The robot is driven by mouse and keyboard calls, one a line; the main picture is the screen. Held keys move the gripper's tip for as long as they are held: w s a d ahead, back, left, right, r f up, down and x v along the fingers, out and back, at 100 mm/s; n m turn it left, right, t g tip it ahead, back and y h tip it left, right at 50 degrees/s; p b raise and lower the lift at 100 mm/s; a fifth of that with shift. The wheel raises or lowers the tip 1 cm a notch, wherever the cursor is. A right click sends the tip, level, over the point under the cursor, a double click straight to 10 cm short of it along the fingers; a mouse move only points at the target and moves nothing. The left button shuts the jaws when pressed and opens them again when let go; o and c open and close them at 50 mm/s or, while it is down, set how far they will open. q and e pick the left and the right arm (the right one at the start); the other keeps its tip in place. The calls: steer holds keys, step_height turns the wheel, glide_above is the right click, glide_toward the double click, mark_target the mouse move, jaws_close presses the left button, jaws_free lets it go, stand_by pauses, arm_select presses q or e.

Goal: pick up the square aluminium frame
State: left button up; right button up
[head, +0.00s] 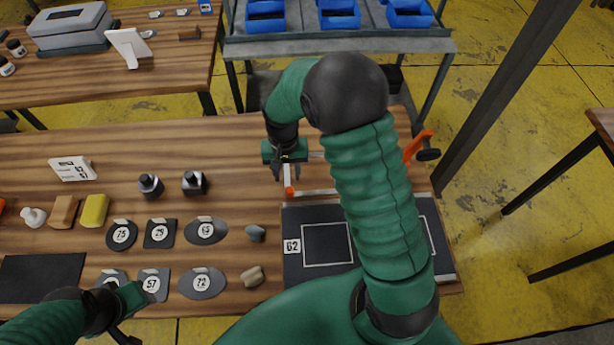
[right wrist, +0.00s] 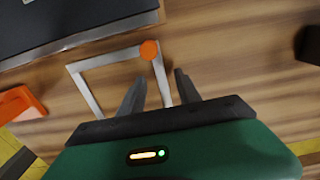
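The square aluminium frame (head: 318,191) lies on the wooden table, partly hidden behind my right arm. It has thin silver bars and an orange knob at one corner. My right gripper (head: 287,174) is over its left side. In the right wrist view, the fingers of the right gripper (right wrist: 160,77) are apart, one on each side of a bar of the frame (right wrist: 88,91), with gaps between finger and bar. I cannot tell the fingertips' height over the table. My left gripper (head: 126,328) is at the lower left, away from the frame; its finger opening is unclear.
A black board (head: 298,268) with white outlined squares lies just in front of the frame. An orange tool (head: 417,146) is right of my arm. Numbered dark discs and plates, such as the oval one (head: 205,231), lie to the left. A cart (head: 340,47) with blue bins stands behind.

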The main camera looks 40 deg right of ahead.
steer(key=shift+d+f, duration=0.1)
steer(key=shift+f, duration=0.6)
steer(key=shift+a, duration=0.2)
steer(key=shift+c, duration=0.4)
steer(key=shift+a, duration=0.1)
steer(key=shift+c, duration=1.1)
steer(key=shift+r, duration=0.1)
steer(key=c, duration=0.5)
jaws_close()
steer(key=shift+r, duration=0.1)
